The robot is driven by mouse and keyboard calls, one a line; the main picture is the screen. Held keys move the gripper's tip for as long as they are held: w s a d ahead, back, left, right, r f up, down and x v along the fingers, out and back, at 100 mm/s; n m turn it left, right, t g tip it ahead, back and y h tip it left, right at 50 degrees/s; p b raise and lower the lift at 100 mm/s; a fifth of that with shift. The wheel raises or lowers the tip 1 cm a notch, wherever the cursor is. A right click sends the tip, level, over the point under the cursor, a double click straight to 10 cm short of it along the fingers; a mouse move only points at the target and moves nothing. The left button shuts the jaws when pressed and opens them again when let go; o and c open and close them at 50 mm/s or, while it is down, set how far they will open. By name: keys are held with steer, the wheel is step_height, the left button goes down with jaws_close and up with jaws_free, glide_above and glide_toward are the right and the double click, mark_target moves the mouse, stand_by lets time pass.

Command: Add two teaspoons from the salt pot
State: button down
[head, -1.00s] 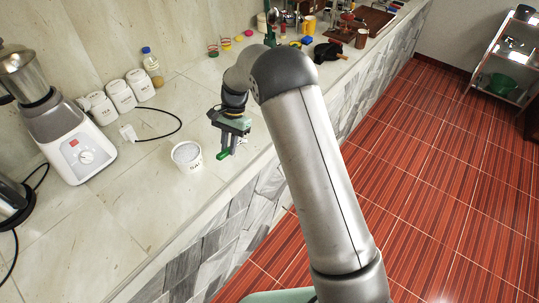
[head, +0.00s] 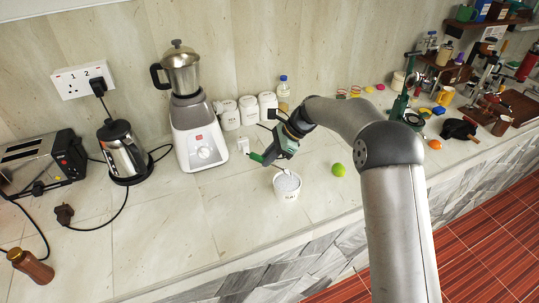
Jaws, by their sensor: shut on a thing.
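The salt pot (head: 287,195) is a white tub with a dark label, filled near the rim with pale salt. It stands upright on the counter (head: 235,222) near its front edge, in the middle of the head view. My gripper (head: 271,159) is just above and behind the pot, tilted. It is shut on a teaspoon, whose green handle end (head: 255,157) sticks out to the left. A thin pale part points down toward the pot's mouth. I cannot tell whether the spoon's bowl touches the salt.
A lime (head: 338,169) lies right of the pot. Behind stand a blender (head: 196,135), white canisters (head: 249,109) and a bottle (head: 283,92). A kettle (head: 124,153), toaster (head: 40,163) and brown bottle (head: 30,266) are at the left. The counter left of the pot is clear.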

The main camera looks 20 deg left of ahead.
mark_target(274, 166)
steer(key=shift+w+d+f+y+b, duration=0.1)
steer(key=shift+d+f+y+b, duration=0.1)
steer(key=shift+f+b, duration=0.3)
steer(key=shift+w+d+f+y+b, duration=0.15)
steer(key=shift+f+b, duration=0.25)
steer(key=shift+f, duration=0.25)
steer(key=shift+w+d+f+y+b, duration=0.1)
steer(key=shift+d+f+b, duration=0.1)
steer(key=shift+f+b, duration=0.3)
step_height(274, 166, down, 2)
steer(key=shift+d+h, duration=0.15)
steer(key=shift+h, duration=0.2)
steer(key=a+t+h+p, duration=0.1)
steer(key=s+a+r+t+h+p, duration=0.1)
steer(key=h+p, duration=0.1)
steer(key=shift+h, duration=0.3)
steer(key=shift+s+a+r+t+h, duration=0.4)
steer(key=shift+a+r+t+h, duration=0.25)
steer(key=shift+h, duration=0.35)
